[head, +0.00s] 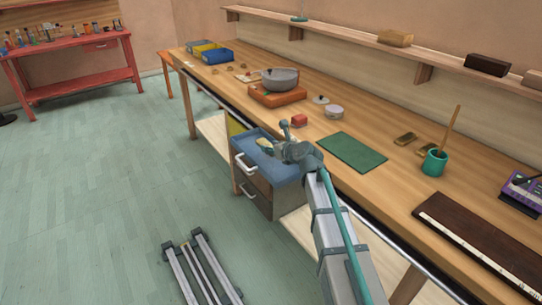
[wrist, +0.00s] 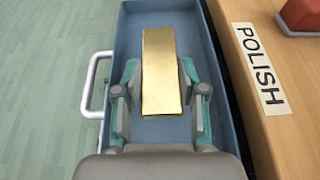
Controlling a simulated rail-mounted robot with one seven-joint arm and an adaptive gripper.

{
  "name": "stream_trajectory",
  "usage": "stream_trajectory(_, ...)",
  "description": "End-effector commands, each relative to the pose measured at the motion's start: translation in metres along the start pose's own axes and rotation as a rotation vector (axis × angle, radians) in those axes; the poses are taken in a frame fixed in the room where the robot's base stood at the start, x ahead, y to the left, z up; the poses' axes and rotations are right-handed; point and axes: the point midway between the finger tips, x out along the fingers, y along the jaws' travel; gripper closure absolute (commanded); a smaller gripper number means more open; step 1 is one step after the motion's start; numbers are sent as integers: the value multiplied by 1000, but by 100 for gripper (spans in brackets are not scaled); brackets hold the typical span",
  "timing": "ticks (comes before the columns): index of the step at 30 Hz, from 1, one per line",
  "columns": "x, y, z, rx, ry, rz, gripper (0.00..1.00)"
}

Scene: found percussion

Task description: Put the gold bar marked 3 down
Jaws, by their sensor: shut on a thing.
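The gold bar (wrist: 161,70) is a plain yellow block between the two fingers of my gripper (wrist: 158,92) in the wrist view. My gripper is shut on its sides, with the bar's far end reaching past the fingertips. No number shows on the bar's visible face. The bar is over the open blue drawer (wrist: 212,60); I cannot tell whether it touches the drawer floor. In the head view my gripper (head: 270,142) is at the open drawer (head: 245,143) below the bench front, and the bar shows only as a small pale piece there.
A label reading POLISH (wrist: 259,67) is on the bench edge right of the drawer.

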Motion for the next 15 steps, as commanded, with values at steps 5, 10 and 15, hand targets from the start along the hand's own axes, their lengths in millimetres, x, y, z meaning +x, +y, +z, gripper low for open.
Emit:
stream_trajectory(5,7,-3,-3,-1,-2,-1,100)
stream_trajectory(10,18,-5,-15,2,0,0,100)
stream_trajectory(15,25,-5,-33,1,-1,-1,100)
